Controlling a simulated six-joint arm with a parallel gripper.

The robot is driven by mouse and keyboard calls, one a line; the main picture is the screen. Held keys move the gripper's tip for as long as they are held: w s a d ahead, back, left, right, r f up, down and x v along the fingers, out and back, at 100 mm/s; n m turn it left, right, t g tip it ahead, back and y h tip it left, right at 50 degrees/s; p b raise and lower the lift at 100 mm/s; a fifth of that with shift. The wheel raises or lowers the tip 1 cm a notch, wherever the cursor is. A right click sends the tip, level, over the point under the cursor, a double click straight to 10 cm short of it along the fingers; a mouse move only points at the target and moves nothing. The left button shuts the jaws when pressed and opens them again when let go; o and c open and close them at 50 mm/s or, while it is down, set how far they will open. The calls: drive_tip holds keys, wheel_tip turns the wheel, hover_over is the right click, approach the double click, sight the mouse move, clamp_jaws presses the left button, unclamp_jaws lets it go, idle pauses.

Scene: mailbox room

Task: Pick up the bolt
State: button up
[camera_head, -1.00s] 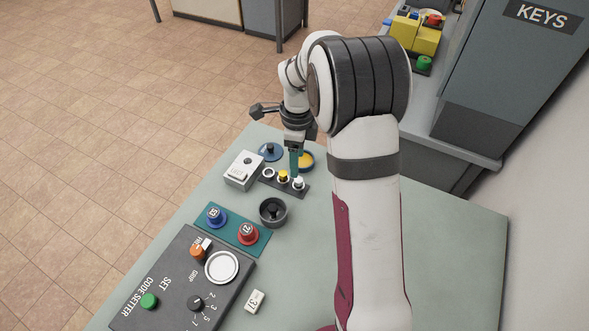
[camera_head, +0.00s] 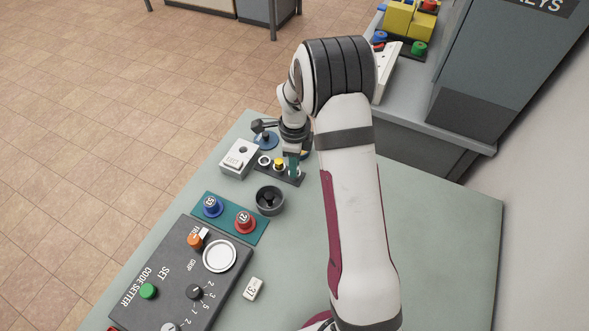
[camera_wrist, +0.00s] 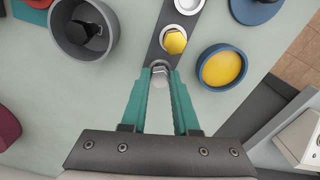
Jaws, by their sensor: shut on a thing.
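My gripper (camera_head: 293,165) points down at a dark strip (camera_head: 292,180) on the table. In the wrist view its teal fingers (camera_wrist: 160,82) are closed on a silver-white hex bolt (camera_wrist: 159,76) at the near end of the strip. The bolt looks at or just above the strip; I cannot tell whether it is lifted. A yellow hex bolt (camera_wrist: 174,41) stands beside it on the same strip, apart from the fingers, and also shows in the head view (camera_head: 279,163). In the head view the fingers mostly hide the held bolt.
A dark cup (camera_head: 270,207) with a black piece inside stands near the strip. A blue dish with a yellow inside (camera_wrist: 221,68) is on the other side. A white box (camera_head: 239,158), teal knob plate (camera_head: 230,218) and code setter (camera_head: 185,280) stand nearby. The table's right is clear.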

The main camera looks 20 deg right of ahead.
clamp_jaws()
drive_tip(key=r, duration=0.4)
drive_tip(key=shift+s+d+r, duration=0.1)
drive_tip(key=shift+d+r, duration=0.1)
drive_tip(key=shift+r, duration=0.05)
drive_tip(key=s+d+r, duration=0.6)
drive_tip(key=s+d, duration=0.1)
drive_tip(key=d, duration=0.1)
drive_tip(key=w+a+f+t+y, duration=0.1)
drive_tip(key=w+a+f, duration=0.1)
drive_tip(key=w, duration=0.5)
drive_tip(key=w+a+f+t+y, duration=0.1)
drive_tip(key=w+t+y, duration=0.1)
drive_tip(key=w, duration=0.5)
wheel_tip(320, 180, down, 5)
drive_tip(key=shift+a+f, duration=0.1)
drive_tip(key=shift+a, duration=0.05)
drive_tip(key=shift+f, duration=0.3)
drive_tip(key=shift+f, duration=0.6)
